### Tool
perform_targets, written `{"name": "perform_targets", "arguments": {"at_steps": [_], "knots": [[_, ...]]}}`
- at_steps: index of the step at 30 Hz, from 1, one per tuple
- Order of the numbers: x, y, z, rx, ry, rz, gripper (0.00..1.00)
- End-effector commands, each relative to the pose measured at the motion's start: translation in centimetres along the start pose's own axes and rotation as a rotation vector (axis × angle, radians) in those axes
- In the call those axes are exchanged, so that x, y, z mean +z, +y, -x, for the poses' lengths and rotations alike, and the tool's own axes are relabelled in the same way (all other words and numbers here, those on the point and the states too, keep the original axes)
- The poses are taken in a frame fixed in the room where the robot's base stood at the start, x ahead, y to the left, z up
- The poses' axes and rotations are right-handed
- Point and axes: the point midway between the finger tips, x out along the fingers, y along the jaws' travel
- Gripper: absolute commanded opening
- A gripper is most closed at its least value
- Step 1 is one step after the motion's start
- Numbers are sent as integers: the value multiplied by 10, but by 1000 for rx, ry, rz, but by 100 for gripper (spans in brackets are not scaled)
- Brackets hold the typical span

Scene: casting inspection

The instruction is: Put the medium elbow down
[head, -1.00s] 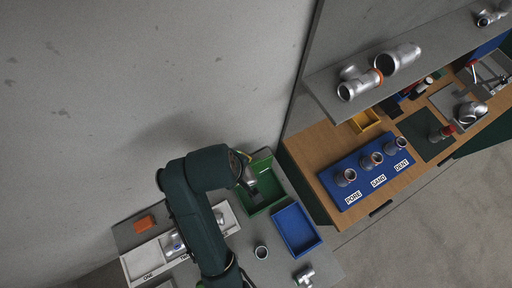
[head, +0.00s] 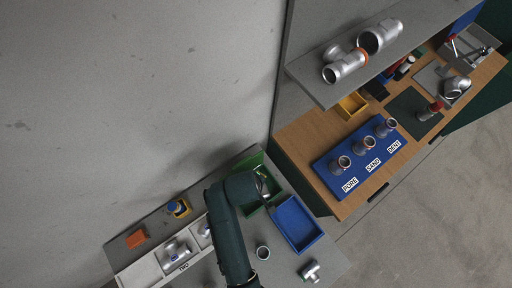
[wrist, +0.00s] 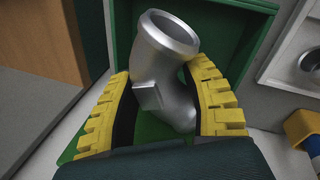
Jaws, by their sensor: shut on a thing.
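The medium elbow (wrist: 163,75) is a grey metal pipe bend with an open round end, in the wrist view. My gripper (wrist: 165,105), with yellow ribbed fingers, is shut on it, one finger on each side. The elbow is over or inside the green tray (wrist: 118,25); I cannot tell whether it touches the tray floor. In the head view my arm covers most of the gripper and elbow, beside the green tray (head: 250,163).
A blue tray (head: 318,240) lies right of the green one. A white divided tray (head: 145,271) holds pipe fittings. An orange block (head: 137,238), a small ring (head: 263,253) and a tee fitting (head: 311,271) stand nearby. A blue board (head: 330,178) with several fittings is on the wooden bench.

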Motion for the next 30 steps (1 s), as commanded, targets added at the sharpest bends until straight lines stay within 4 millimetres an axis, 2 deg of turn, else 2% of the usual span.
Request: {"name": "perform_targets", "arguments": {"at_steps": [1,3,8,14,26,27,30], "knots": [[-1,-3,-14,1,0,1,8],[0,-6,-29,1,0,1,8],[-1,-10,-46,3,2,-1,8],[-1,-18,-79,3,2,0,8],[-1,-20,-86,3,2,0,8],[0,-21,-86,1,1,0,55],[0,-21,-86,1,0,0,73]]}}
